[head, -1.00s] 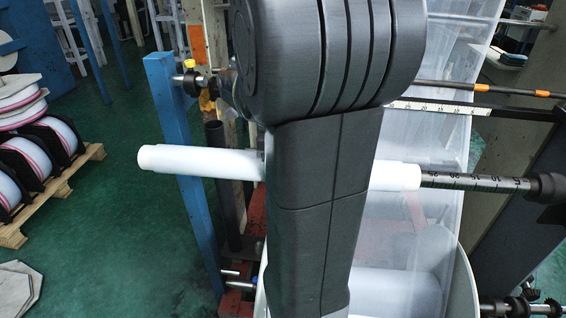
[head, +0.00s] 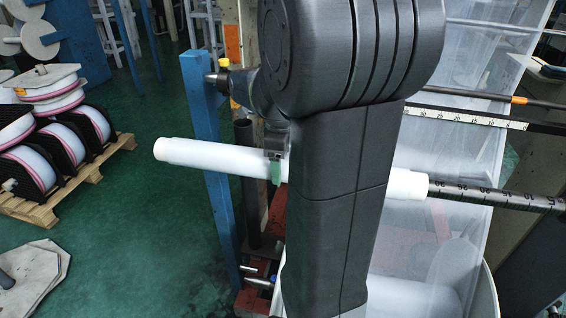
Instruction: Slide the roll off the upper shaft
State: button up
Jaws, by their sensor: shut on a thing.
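The roll (head: 220,158) is a long white tube lying nearly level across the head view. Its left end sticks out in front of a blue post with nothing on it. How far the shaft reaches inside the roll is hidden. My gripper (head: 276,168) is shut on the roll left of my arm, with a green fingertip showing at the roll's front. My arm covers part of the roll.
The blue post (head: 206,130) stands just behind the roll. A pallet (head: 70,195) of white spools sits at the left. Grey slabs (head: 35,280) lie at lower left. Clear film (head: 440,140) hangs behind the shaft. Green floor (head: 150,240) is open left of the post.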

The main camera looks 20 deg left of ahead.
aim_at(163, 140)
jog(key=shift+s+a+p, duration=0.15)
jog(key=shift+a+p, duration=0.8)
jog(key=shift+a, duration=3)
jog(key=shift+s+a+p, duration=0.1)
jog(key=shift+a+p, duration=0.8)
jog(key=shift+a, duration=3)
jog(key=shift+r, duration=0.1)
jog(key=shift+s+a+p, duration=0.15)
jog(key=shift+a+p, duration=1.15)
jog(key=shift+a, duration=2.5)
jog(key=shift+s+a, duration=0.15)
jog(key=shift+a, duration=4.05)
jog(key=a, duration=1.6)
jog(key=shift+s, duration=0.25)
jog(key=shift+s+a, duration=0.1)
jog(key=shift+a, duration=1.9)
